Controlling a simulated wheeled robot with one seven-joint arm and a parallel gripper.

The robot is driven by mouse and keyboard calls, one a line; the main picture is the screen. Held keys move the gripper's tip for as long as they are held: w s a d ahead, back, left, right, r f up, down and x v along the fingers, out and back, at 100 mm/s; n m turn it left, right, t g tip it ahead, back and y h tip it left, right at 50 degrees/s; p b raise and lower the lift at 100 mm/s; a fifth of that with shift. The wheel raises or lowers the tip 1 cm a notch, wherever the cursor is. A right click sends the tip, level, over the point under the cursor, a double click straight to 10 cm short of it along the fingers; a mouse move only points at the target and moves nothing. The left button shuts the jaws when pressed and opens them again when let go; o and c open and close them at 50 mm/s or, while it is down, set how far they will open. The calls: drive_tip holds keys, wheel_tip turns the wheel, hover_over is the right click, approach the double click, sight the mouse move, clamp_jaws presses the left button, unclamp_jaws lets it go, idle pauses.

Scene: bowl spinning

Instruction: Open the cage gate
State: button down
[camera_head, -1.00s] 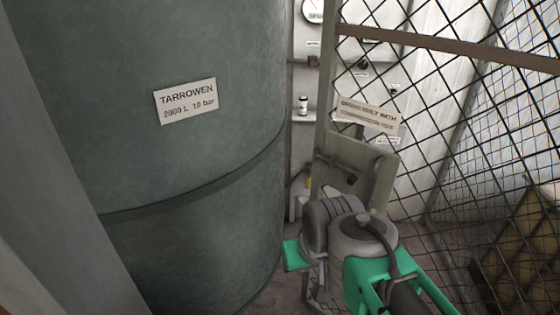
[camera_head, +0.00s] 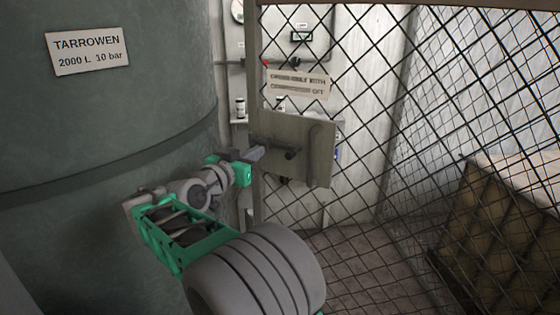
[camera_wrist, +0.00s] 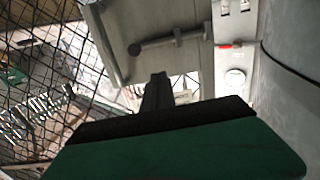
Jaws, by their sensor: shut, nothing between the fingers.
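The cage gate (camera_head: 340,145) is a dark diamond mesh in a grey-brown frame, right of the big tank in the head view. The plate and the bolt (camera_wrist: 165,42) also show in the wrist view. My gripper (camera_head: 257,153) has its fingers shut and empty, at the plate's left edge near the bolt handle. I cannot tell whether they touch. In the wrist view the shut fingers (camera_wrist: 157,92) point towards the plate below the bolt.
A large grey-green tank (camera_head: 100,130) labelled TARROWEN stands close on the left of my arm. Gauges, valves and small jars (camera_head: 240,107) are on the wall behind the gate. A slatted brown stack (camera_head: 500,235) is behind mesh at the right.

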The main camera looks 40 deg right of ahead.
sight(288, 129)
drive_tip(key=shift+h, duration=0.3)
drive_tip(key=p+x, duration=0.1)
drive_tip(key=x, duration=0.3)
drive_tip(key=p+x, duration=0.1)
drive_tip(key=x, duration=0.4)
drive_tip(key=p+x, duration=0.1)
drive_tip(key=x, duration=0.4)
drive_tip(key=shift+s+d+r+p, duration=0.15)
drive_tip(key=shift+s+r+p, duration=0.15)
drive_tip(key=shift+p, duration=0.1)
